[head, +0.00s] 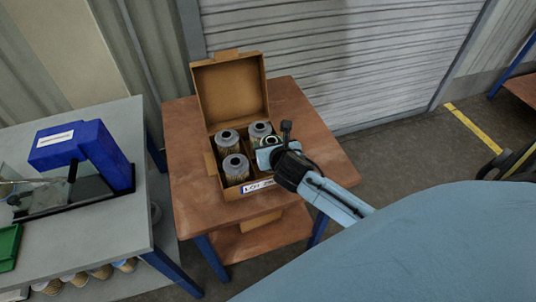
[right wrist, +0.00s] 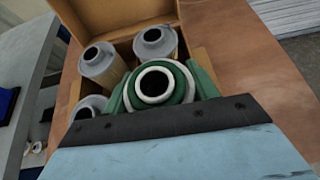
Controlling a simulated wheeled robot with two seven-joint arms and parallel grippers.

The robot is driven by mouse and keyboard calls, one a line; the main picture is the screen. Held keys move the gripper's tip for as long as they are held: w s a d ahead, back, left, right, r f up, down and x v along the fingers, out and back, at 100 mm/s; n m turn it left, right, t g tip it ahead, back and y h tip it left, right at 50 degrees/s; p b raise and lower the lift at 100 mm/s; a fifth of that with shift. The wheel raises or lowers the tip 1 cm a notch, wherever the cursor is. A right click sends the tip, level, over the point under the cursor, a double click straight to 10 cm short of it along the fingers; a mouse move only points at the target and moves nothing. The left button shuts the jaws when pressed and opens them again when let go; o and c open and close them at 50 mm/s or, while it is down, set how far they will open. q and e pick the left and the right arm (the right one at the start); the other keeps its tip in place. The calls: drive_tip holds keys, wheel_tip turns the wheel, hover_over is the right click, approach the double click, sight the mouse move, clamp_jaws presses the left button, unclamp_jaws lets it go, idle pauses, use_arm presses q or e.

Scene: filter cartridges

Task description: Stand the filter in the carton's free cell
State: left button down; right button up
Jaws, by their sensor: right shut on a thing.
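The open cardboard carton (head: 222,170) stands on the brown table with its lid up at the back. Three grey-capped filters stand in its cells: back left (head: 227,138), back right (head: 260,130) and front left (head: 236,167). They also show in the right wrist view (right wrist: 98,55). My right gripper (head: 270,142) is over the front right cell. It is shut on a filter (right wrist: 157,84) with a green end cap and a pale ring around a dark hole. The gripper hides the cell, so I cannot tell how deep the filter sits.
The brown table (head: 190,200) has bare room around the carton. A grey bench (head: 120,225) at the left holds a blue fixture (head: 75,150) and a green bin (head: 8,245). A shutter (head: 340,60) is behind the table.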

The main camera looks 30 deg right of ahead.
drive_tip(key=shift+f+b, duration=0.5)
drive_tip(key=shift+f, duration=1.35)
drive_tip(key=shift+f, duration=0.15)
drive_tip(key=o, duration=0.7)
drive_tip(key=shift+o, duration=0.2)
drive_tip(key=shift+s+a+r, duration=0.1)
drive_tip(key=shift+s+r, duration=0.15)
drive_tip(key=p+v, duration=0.2)
drive_tip(key=v, duration=0.9)
drive_tip(key=shift+s+r, duration=0.15)
drive_tip(key=shift+s, duration=0.05)
